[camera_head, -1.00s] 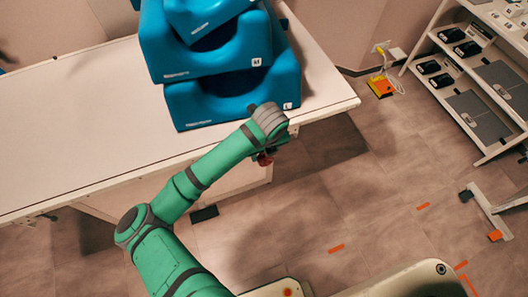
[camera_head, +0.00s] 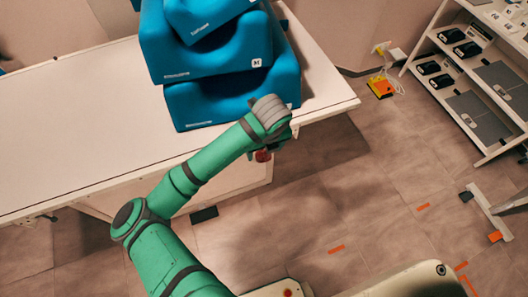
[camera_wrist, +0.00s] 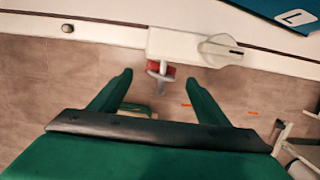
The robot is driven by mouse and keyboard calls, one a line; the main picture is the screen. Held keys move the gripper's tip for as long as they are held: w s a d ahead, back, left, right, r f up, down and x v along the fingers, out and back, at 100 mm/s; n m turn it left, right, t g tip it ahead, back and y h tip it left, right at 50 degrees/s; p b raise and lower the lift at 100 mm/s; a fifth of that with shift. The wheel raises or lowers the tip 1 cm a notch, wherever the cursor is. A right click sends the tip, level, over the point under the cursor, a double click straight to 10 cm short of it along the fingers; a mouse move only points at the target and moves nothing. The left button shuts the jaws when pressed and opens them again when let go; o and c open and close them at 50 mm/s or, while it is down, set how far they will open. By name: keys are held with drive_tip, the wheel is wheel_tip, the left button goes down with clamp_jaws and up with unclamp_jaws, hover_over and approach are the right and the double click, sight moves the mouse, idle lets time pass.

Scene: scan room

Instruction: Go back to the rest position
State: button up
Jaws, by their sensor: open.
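My gripper (camera_wrist: 160,76) shows in the wrist view with its two green fingers spread apart and nothing between them. It points toward the side edge of the white table (camera_wrist: 100,32). In the head view my green arm reaches up to the table's front edge, and its wrist hides the gripper fingers. The table (camera_head: 80,130) also shows in the head view, with my wrist just in front of its near edge, below the blue cushions.
Blue stacked cushions (camera_head: 205,100) stand on the table. Shelves (camera_head: 470,85) stand at the right, an orange item (camera_head: 380,88) on the floor. The floor between is mostly clear.

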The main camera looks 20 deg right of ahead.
wheel_tip(320, 180, up, 7)
drive_tip(key=s, duration=0.1)
drive_tip(key=shift+s, duration=0.2)
